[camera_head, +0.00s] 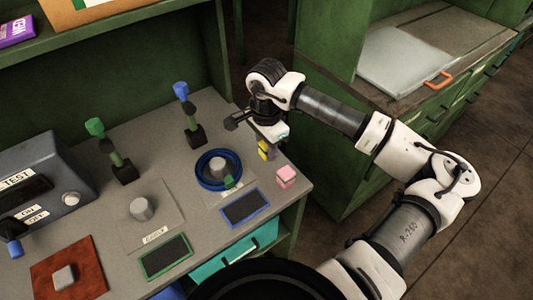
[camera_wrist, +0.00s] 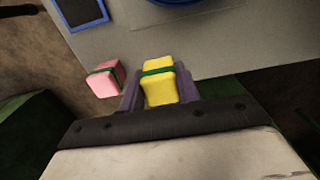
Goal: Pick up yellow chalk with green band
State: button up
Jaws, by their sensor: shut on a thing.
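The yellow chalk with a green band (camera_wrist: 158,87) is between the two fingers of my gripper (camera_wrist: 160,92) in the wrist view. The fingers press on both its sides. In the head view the yellow chalk (camera_head: 263,150) shows below my gripper (camera_head: 264,138), near the right edge of the grey bench. The fingers partly hide it there, and I cannot tell whether it touches the bench top. A pink chalk with a green band (camera_head: 286,176) sits apart from it at the bench corner, and also shows in the wrist view (camera_wrist: 104,78), left of my gripper.
A blue ring (camera_head: 203,179) around a grey peg stands left of the chalk. A blue-framed panel (camera_head: 245,208) and a green-framed panel (camera_head: 166,257) lie near the front edge. Upright levers with blue (camera_head: 181,91) and green (camera_head: 95,127) tops stand further back. A grey box (camera_head: 45,190) is at left.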

notch_tip(320, 180, up, 17)
jog(key=b, duration=0.3)
jog(key=shift+f, duration=0.1)
